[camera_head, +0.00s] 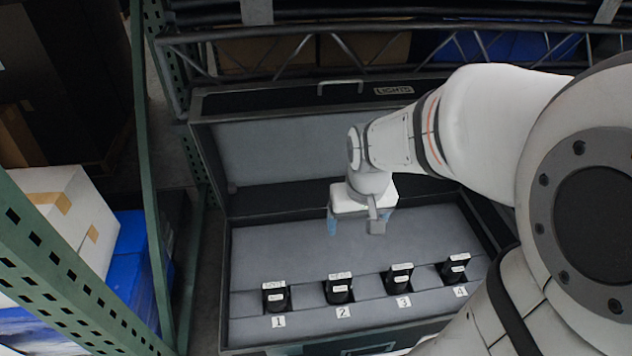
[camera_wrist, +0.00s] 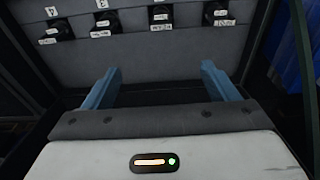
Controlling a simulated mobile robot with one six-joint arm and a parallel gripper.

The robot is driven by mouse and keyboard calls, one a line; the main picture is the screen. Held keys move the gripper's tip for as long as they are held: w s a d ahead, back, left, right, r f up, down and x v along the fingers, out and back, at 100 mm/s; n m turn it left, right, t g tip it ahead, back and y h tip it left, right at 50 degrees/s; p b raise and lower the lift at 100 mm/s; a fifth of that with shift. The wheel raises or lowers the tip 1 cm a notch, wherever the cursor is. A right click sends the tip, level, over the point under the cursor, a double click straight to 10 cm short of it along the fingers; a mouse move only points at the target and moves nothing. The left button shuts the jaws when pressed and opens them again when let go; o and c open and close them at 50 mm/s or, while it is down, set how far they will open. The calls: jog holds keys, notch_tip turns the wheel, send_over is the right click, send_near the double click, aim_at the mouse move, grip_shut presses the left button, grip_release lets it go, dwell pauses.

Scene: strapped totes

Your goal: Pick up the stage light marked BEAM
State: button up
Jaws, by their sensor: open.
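Several small black stage lights stand in a row of numbered slots in the open case. In the head view they are the light at 1 (camera_head: 276,298), the light at 2 (camera_head: 339,291), the light at 3 (camera_head: 398,281) and the light at 4 (camera_head: 455,270). Each carries white labels. The print is too small to read, so I cannot tell which is marked BEAM. My gripper (camera_head: 355,224) is open and empty, with blue fingers, above the grey foam behind the row. In the wrist view the lights (camera_wrist: 161,17) lie along the top edge, beyond the open fingers (camera_wrist: 160,75).
The case (camera_head: 222,290) has a grey-lined lid (camera_head: 270,155) standing open behind, marked LIGHTS. Green rack posts (camera_head: 150,180) rise at the left, with a white box (camera_head: 65,205) and a blue tote (camera_head: 130,255) beyond them. The foam behind the row is clear.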

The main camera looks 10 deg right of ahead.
aim_at(339, 283)
jog(key=shift+o, duration=1)
jog(key=shift+g, duration=0.8)
jog(key=w+f+b, duration=0.2)
jog(key=f+b, duration=0.2)
jog(key=f, duration=0.6)
jog(key=w+f+b, duration=0.2)
jog(key=f+b, duration=0.3)
jog(key=f, duration=0.5)
jog(key=w+f+b, duration=0.2)
jog(key=f+b, duration=0.2)
jog(key=f, duration=0.6)
jog(key=shift+w+d+b, duration=0.1)
jog(key=shift+w+b, duration=0.3)
notch_tip(339, 283, down, 9)
jog(key=b, duration=0.4)
jog(key=shift+r, duration=0.3)
jog(key=c, duration=1.5)
jog(key=shift+r, duration=0.1)
